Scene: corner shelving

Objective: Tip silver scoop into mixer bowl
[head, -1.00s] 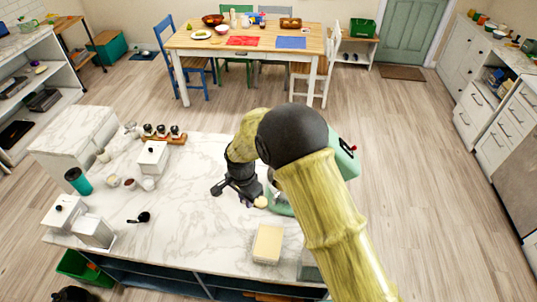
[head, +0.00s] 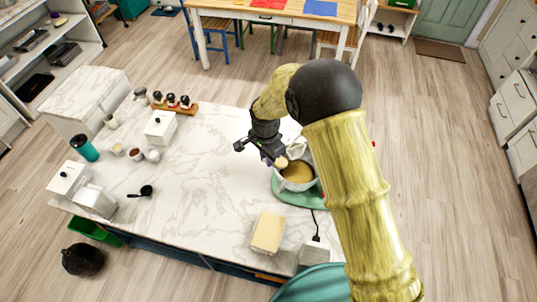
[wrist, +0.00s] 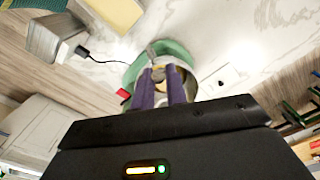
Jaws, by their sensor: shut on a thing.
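My gripper (head: 265,156) is above the counter, at the left rim of the mixer bowl (head: 279,186). Its purple fingers (wrist: 161,88) are shut on the silver scoop. The scoop (head: 282,161) shows as a small pale shape at the fingertips, over or near the bowl's rim. In the wrist view, the scoop (wrist: 158,74) lies between the fingertips with the bowl beyond it. The bowl holds a tan mixture. The green mixer base (head: 301,199) stands under the bowl. My arm hides much of the mixer. I cannot tell how far the scoop is tilted.
A pale yellow block (head: 268,232) and a grey box (head: 313,254) with a cord stand near the front edge. A black scoop (head: 142,192), white canisters (head: 159,126) and small bowls (head: 135,153) stand at left. The marble counter's middle (head: 205,185) is clear.

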